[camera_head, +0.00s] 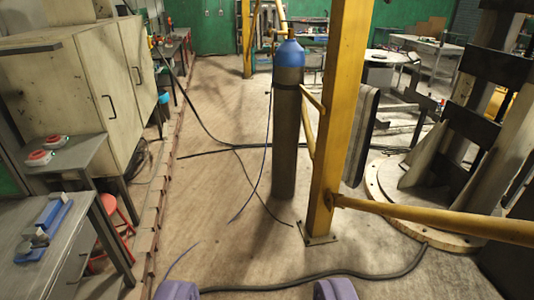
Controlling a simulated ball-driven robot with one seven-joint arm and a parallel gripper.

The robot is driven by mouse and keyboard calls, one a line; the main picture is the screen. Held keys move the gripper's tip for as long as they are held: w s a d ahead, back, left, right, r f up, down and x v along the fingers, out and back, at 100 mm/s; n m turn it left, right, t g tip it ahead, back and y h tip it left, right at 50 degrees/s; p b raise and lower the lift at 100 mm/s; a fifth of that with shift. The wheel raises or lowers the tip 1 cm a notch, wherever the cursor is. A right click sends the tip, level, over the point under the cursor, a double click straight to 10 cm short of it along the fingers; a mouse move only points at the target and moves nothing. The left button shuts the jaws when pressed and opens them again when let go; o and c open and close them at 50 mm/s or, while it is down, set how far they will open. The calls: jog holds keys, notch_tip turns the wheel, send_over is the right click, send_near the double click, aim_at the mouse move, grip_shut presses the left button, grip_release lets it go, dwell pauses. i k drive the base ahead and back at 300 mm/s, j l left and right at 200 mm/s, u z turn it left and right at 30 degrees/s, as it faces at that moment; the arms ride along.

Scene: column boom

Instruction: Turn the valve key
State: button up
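I cannot make out a valve key for certain. Yellow metal shows just above the cylinder's top, but I cannot tell whether it belongs to the cylinder or to the frame behind.
A yellow post (340,110) with a yellow rail (440,218) stands right of the cylinder. A black hose (345,275) crosses the floor ahead. A grey bench (75,265) and a beige cabinet (105,85) line the left. Open floor (215,215) lies left of the cylinder.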

aim_at(299, 21)
jog(key=i, duration=5)
jog(key=i+z, duration=0.15)
jog(key=i, duration=0.4)
jog(key=i+j+z, duration=0.2)
jog(key=i, duration=0.3)
